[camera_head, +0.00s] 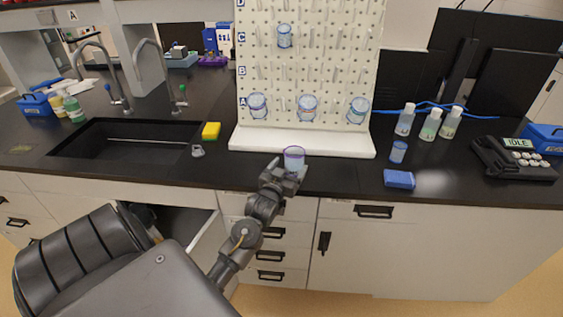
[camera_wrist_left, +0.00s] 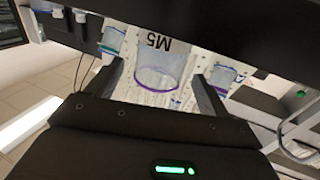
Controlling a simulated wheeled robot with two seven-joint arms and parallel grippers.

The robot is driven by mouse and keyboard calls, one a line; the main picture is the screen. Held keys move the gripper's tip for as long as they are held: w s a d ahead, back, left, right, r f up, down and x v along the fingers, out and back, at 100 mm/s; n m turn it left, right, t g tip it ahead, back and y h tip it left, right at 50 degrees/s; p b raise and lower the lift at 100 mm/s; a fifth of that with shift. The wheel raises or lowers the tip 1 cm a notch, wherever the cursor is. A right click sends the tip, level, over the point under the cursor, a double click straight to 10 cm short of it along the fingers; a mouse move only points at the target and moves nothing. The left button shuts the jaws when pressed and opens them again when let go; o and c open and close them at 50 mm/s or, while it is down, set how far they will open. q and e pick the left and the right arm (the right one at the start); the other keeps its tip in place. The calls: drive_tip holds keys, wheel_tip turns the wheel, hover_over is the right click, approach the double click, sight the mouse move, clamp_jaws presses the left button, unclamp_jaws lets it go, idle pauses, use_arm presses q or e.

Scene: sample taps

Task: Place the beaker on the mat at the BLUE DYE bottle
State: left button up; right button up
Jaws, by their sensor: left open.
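A small clear beaker with a purple-blue rim (camera_head: 294,158) is at the counter's front edge, below the drying board. My left gripper (camera_head: 287,176) is open at this beaker. In the left wrist view, the beaker (camera_wrist_left: 162,72) lies between the two spread fingers (camera_wrist_left: 160,88), and I see no clear finger contact. Small bottles stand at the right: one with bluish contents (camera_head: 405,120), one greenish (camera_head: 430,125) and one pale (camera_head: 450,123). Their labels are too small to read, so I cannot tell which is BLUE DYE. I cannot make out a mat. My right gripper is not in view.
A white pegboard (camera_head: 270,65) holds several other beakers. Another beaker (camera_head: 398,151) and a blue block (camera_head: 399,180) are right of it. A phone-like device (camera_head: 515,158) stands far right. The sink (camera_head: 125,140), yellow sponge (camera_head: 211,130) and open drawer (camera_head: 185,235) are left.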

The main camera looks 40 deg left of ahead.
use_arm(q)
drive_tip(key=b+v, duration=0.1)
drive_tip(key=v, duration=0.7)
drive_tip(key=shift+s, duration=0.2)
drive_tip(key=shift+d, duration=0.1)
drive_tip(key=d+f+m+g+h, duration=0.1)
drive_tip(key=d+f+m+h, duration=0.1)
drive_tip(key=d+f, duration=0.45)
drive_tip(key=d+f+m+g+h, duration=0.1)
drive_tip(key=d+f+h, duration=0.15)
drive_tip(key=f, duration=0.65)
drive_tip(key=s+d+f+m+g, duration=0.1)
drive_tip(key=s+d+f+g, duration=0.1)
drive_tip(key=f, duration=0.6)
drive_tip(key=s+d+f+g, duration=0.2)
drive_tip(key=s+d+f, duration=0.1)
drive_tip(key=f, duration=0.5)
drive_tip(key=s+f+m+g, duration=0.1)
drive_tip(key=s+f+g, duration=0.3)
drive_tip(key=s+f, duration=0.8)
drive_tip(key=s+d+f+m+g+h, duration=0.1)
drive_tip(key=s+f+g, duration=0.3)
drive_tip(key=s+f, duration=0.8)
drive_tip(key=s, duration=0.5)
drive_tip(key=shift+s+d, duration=0.3)
drive_tip(key=shift+s, duration=0.05)
drive_tip(key=shift+o, duration=0.4)
drive_tip(key=s+f+g, duration=0.2)
drive_tip(key=s, duration=0.5)
drive_tip(key=shift+s, duration=0.4)
